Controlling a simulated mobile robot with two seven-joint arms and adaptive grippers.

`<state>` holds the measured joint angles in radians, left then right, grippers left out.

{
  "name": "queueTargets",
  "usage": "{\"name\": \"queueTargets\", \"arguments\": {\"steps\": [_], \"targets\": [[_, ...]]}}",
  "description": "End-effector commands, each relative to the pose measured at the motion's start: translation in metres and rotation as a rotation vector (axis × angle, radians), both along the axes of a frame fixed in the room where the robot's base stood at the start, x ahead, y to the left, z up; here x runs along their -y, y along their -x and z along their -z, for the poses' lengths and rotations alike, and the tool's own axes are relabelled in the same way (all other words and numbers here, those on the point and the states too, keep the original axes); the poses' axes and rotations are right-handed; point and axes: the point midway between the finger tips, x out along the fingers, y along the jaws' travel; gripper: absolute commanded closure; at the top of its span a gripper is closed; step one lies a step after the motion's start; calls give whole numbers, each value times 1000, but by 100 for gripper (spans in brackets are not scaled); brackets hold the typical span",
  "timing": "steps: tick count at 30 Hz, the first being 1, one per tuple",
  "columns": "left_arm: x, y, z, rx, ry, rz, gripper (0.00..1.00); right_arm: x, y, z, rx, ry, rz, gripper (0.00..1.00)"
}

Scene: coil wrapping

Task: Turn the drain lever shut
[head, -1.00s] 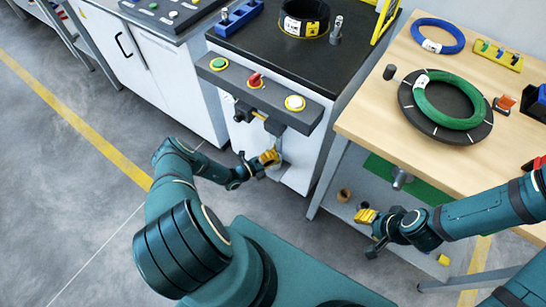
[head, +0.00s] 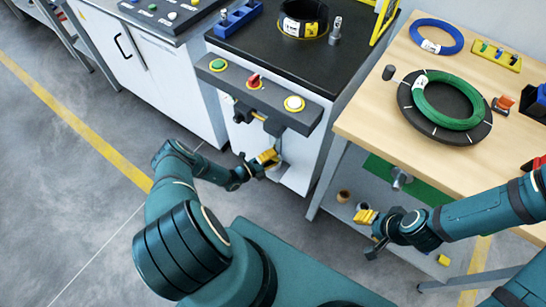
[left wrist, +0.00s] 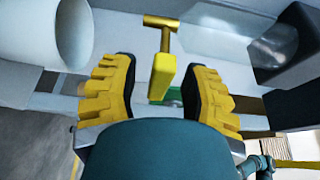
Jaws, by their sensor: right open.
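In the left wrist view a yellow lever handle (left wrist: 162,78) hangs from a brass T-shaped stem (left wrist: 163,24). My left gripper (left wrist: 158,66) is open, with its stepped yellow fingers on both sides of the handle. Small gaps show between the handle and both fingers. In the head view my left gripper (head: 267,157) is low at the front of the white cabinet (head: 300,168), below the control panel. The lever cannot be made out there. My right gripper (head: 366,217) is open and empty in front of the bench's lower shelf.
A wooden-topped bench (head: 380,120) with a green coil (head: 425,112) stands to the right. A pale cylinder (left wrist: 70,35) and a dark block (left wrist: 293,50) flank the lever.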

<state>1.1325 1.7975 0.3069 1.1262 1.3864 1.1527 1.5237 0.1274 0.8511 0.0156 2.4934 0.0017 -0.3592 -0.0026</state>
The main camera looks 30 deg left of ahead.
Motion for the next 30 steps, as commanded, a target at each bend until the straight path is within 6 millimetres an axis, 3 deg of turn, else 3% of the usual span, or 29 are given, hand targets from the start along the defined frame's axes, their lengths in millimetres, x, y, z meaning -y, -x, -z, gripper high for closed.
{"name": "queueTargets", "arguments": {"steps": [8,21,30], "targets": [[-7,11,1,-3,-1,-2,54,0,0,0,0,0,0,53],[-43,85,1,-2,-1,-1,54,0,0,0,0,0,0,53],[-54,107,1,-1,0,0,54,0,0,0,0,0,0,53]]}}
